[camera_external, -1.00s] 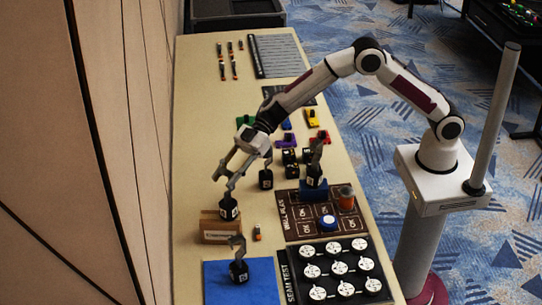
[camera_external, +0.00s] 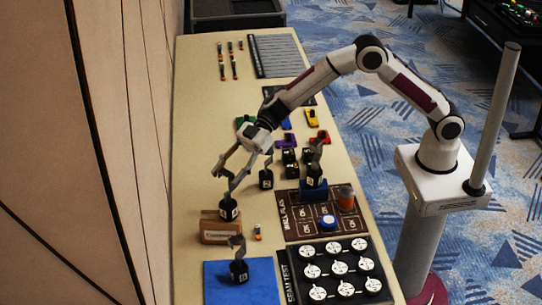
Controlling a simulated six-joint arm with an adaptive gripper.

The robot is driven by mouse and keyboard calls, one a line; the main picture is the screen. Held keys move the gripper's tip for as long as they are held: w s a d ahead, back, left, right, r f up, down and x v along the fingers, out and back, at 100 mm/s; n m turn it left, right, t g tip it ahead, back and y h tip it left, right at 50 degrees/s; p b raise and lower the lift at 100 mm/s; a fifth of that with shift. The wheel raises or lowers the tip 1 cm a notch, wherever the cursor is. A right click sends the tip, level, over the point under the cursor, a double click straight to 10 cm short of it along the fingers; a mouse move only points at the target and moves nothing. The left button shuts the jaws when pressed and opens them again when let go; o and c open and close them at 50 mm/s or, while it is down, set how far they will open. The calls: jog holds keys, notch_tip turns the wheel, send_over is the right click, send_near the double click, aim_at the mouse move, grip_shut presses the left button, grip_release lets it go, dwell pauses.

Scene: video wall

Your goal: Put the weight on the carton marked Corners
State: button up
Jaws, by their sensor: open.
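A cardboard carton (camera_external: 214,228) stands near the left edge of the table, with a white label on its front whose text is too small to read. A black weight (camera_external: 229,209) with a white mark rests on or against the carton's top right part. My gripper (camera_external: 228,178) is directly above this weight, fingers spread apart, around or beside its upper stem. Other black weights with bent grey tops stand on the blue mat (camera_external: 239,272), on the blue block (camera_external: 314,187) and on the bare table (camera_external: 266,179).
A small orange-topped item (camera_external: 257,232) stands right of the carton. A dark marked board (camera_external: 300,222) holds a blue button and an orange-brown cylinder (camera_external: 346,198). A black panel of white discs (camera_external: 340,268) lies in front. Coloured clips and small black blocks lie farther back.

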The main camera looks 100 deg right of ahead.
jog(key=v, duration=1)
jog(key=shift+s+d, duration=0.25)
jog(key=shift+s, duration=0.05)
jog(key=shift+r, duration=0.1)
jog(key=s+d+r+m+t+h, duration=0.2)
jog(key=d+r+m+t+h, duration=0.35)
jog(key=r, duration=0.75)
jog(key=s+d+r+m+g+h, duration=0.25)
jog(key=s+d+h, duration=0.35)
jog(key=s, duration=0.5)
jog(key=s+a+f+g, duration=0.2)
jog(key=s+f, duration=0.1)
jog(key=s, duration=0.8)
jog(key=s+a+f+g+y, duration=0.1)
jog(key=s+a+f+g, duration=0.1)
jog(key=s, duration=0.9)
jog(key=s+a+f+m+g+y, duration=0.1)
jog(key=s+a+f+g, duration=0.1)
jog(key=s, duration=0.8)
notch_tip(320, 180, down, 3)
jog(key=shift+s+a+r+g, duration=0.15)
jog(key=shift+s+a+g, duration=0.25)
jog(key=shift+a, duration=0.05)
